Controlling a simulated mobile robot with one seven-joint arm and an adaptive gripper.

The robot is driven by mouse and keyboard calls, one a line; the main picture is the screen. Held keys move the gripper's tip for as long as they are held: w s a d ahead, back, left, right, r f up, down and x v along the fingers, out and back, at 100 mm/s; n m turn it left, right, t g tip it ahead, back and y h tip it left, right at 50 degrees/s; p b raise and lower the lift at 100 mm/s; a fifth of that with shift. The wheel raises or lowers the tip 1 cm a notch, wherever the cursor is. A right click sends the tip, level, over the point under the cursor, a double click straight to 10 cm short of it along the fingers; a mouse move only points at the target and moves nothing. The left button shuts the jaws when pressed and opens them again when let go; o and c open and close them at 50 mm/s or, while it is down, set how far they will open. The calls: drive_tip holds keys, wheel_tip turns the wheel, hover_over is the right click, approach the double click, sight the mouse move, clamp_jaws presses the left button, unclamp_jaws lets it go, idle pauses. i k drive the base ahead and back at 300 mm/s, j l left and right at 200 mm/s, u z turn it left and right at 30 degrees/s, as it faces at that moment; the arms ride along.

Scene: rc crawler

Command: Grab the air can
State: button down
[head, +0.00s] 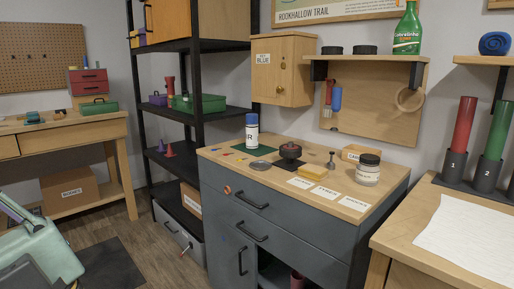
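The air can (252,132) is a cylinder with a blue cap and a white, partly visible label ending in "R". It stands upright near the back left of the wooden top of the grey cabinet (228,206). A dark green mat (261,151) lies at its foot. Nothing touches the can from above, and its upper part is clear. My gripper is not in view.
Right of the can are a dark red round object (290,151), a yellow block (313,172), white cards (354,204) and a dark-lidded jar (367,170). A wooden wall cabinet (284,70) hangs behind. Black shelving (199,130) stands left. Floor (165,262) shows before the cabinet.

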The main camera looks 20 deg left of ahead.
sight(252, 119)
drive_tip(key=i+j, duration=0.15)
drive_tip(key=j, duration=0.25)
drive_tip(key=i+j+z, duration=0.1)
drive_tip(key=j, duration=0.25)
drive_tip(key=i+j, duration=0.15)
drive_tip(key=j, duration=0.25)
drive_tip(key=i+j+z, duration=0.1)
drive_tip(key=j, duration=0.3)
drive_tip(key=i+j, duration=0.3)
drive_tip(key=i+j+z, duration=0.15)
drive_tip(key=j, duration=0.35)
drive_tip(key=i+j, duration=0.35)
drive_tip(key=j+z, duration=0.05)
drive_tip(key=j, duration=0.05)
